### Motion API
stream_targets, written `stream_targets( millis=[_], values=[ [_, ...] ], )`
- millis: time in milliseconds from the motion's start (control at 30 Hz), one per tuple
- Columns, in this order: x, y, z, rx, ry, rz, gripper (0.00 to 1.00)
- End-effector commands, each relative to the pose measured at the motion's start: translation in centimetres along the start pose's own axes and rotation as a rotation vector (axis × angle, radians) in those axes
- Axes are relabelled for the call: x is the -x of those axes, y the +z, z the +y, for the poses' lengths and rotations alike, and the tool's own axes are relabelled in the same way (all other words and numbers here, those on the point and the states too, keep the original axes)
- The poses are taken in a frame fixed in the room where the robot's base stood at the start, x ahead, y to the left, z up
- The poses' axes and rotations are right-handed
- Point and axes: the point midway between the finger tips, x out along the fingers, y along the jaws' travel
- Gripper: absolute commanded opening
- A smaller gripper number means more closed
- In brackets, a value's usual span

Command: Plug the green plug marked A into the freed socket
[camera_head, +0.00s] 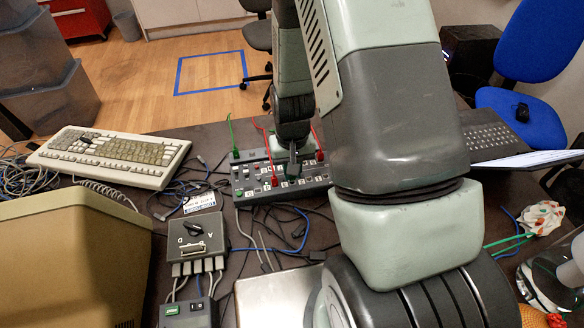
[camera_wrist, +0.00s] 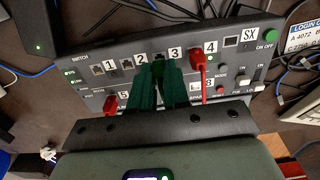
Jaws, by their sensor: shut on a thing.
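The switch box (camera_head: 246,180) stands on the dark table; its numbered sockets show in the wrist view (camera_wrist: 88,58). Red plugs sit at socket 4 (camera_wrist: 197,57) and socket 5 (camera_wrist: 110,104). Sockets 1 (camera_wrist: 98,70) and 2 (camera_wrist: 127,65) look empty. My gripper (camera_wrist: 159,72) points down at socket 3, its dark green fingers close together. They are shut on a small green plug (camera_wrist: 159,66), mostly hidden between them. I cannot tell whether it is in the socket, and no letter A shows. Another green plug (camera_head: 235,154) with an upright green cable shows at the box's far left corner.
A grey connector box (camera_head: 190,232) with cables stands at the front left. A keyboard (camera_head: 110,155) lies behind it. Loose cables cross the table around the switch. A laptop (camera_head: 492,140) is at the right. My arm hides much of the table's right side.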

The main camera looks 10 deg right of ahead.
Motion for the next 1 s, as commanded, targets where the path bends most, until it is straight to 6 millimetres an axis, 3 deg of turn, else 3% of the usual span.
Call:
stream_targets(
  millis=[1000],
  values=[
    [-0.83,-0.01,0.00,0.000,0.000,0.000,0.00]
  ],
)
